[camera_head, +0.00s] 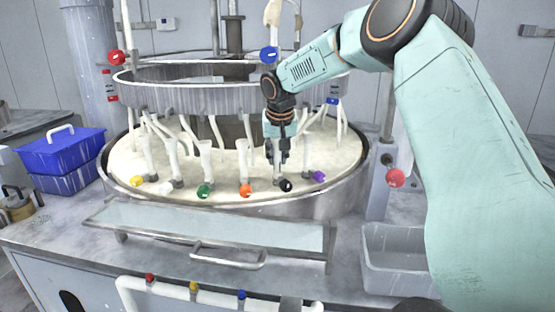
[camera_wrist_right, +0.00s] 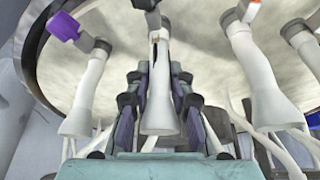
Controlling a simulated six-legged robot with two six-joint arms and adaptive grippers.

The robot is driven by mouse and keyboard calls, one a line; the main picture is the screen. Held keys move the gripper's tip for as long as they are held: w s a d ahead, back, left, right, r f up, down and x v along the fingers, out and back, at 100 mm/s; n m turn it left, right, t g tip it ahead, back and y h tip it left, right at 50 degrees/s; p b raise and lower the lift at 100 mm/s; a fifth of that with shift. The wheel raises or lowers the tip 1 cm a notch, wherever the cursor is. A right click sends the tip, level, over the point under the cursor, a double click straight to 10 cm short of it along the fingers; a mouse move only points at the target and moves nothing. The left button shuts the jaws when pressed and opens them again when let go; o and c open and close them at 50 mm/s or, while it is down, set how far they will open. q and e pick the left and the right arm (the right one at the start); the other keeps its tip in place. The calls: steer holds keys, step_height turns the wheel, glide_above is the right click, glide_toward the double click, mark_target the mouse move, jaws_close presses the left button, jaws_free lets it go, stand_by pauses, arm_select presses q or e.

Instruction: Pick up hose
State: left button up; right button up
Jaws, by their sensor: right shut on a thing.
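Several white hoses hang from the ring above the round platen (camera_head: 120,195), with coloured knobs at their lower ends. My right gripper (camera_head: 277,155) reaches down from the upper right and is shut on the white hose with the black knob (camera_head: 286,185). In the right wrist view the fingers (camera_wrist_right: 158,95) stand on both sides of this white hose (camera_wrist_right: 158,72), whose black end (camera_wrist_right: 146,5) points to the top edge. In the head view the fingers hide part of the hose. My left gripper is not in view.
Neighbouring hoses with an orange knob (camera_head: 245,190) and a purple knob (camera_head: 318,176) stand close on either side. A metal ring (camera_head: 200,97) lies above the platen. A blue box (camera_head: 62,150) is at left, a grey bin (camera_head: 395,270) at lower right.

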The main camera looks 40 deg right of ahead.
steer(key=shift+s+f, duration=0.1)
steer(key=shift+s, duration=0.05)
jaws_close()
steer(key=shift+r, duration=0.55)
step_height(320, 180, up, 2)
steer(key=shift+d+r, duration=0.1)
steer(key=shift+r, duration=0.15)
steer(key=s+a+p, duration=0.4)
steer(key=s+a, duration=0.6)
steer(key=s, duration=0.4)
steer(key=shift+s+a, duration=0.25)
